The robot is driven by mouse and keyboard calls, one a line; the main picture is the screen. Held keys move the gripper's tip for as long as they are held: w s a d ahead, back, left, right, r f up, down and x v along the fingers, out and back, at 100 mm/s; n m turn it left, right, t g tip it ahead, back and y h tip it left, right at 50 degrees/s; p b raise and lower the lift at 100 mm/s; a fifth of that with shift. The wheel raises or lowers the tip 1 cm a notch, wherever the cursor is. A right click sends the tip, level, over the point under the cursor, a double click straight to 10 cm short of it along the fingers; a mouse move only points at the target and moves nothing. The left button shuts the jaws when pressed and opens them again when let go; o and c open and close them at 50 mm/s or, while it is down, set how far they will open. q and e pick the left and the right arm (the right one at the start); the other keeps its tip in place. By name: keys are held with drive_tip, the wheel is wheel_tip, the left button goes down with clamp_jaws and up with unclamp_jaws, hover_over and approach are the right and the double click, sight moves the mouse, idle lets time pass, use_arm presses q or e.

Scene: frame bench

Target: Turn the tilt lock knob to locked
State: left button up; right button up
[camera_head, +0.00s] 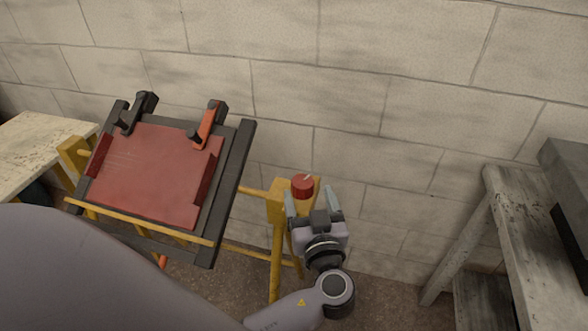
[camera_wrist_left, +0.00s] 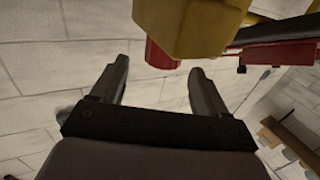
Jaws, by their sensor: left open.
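The tilt lock knob (camera_head: 302,186) is a red round cap with a pale pointer mark on top, directed to the upper right. It sits on the yellow post top of the stand. My left gripper (camera_head: 312,197) is open, with its fingers close to the knob, one toward each side. In the left wrist view the red knob (camera_wrist_left: 159,56) shows at the yellow block (camera_wrist_left: 190,25), just beyond and between the open fingertips (camera_wrist_left: 160,68). I cannot tell whether a finger touches it. The tilting frame (camera_head: 232,190) holds a red panel (camera_head: 155,175). My right gripper is out of view.
A black clamp (camera_head: 140,112) and a red-orange clamp (camera_head: 209,125) sit on the frame's upper edge. A worn table (camera_head: 35,145) stands at left, and a grey bench (camera_head: 535,225) at right. A block wall (camera_head: 400,90) is behind. Floor shows between stand and bench.

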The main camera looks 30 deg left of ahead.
sight(301, 175)
use_arm(q)
drive_tip(key=shift+w+a+r, duration=0.15)
drive_tip(key=shift+w+a, duration=0.15)
drive_tip(key=shift+a, duration=0.25)
drive_tip(key=p+x, duration=0.2)
drive_tip(key=x, duration=0.2)
drive_tip(key=shift+w+a, duration=0.2)
drive_tip(key=shift+w, duration=0.1)
drive_tip(key=shift+w+a, duration=0.45)
drive_tip(key=shift+w, duration=0.05)
drive_tip(key=c, duration=0.9)
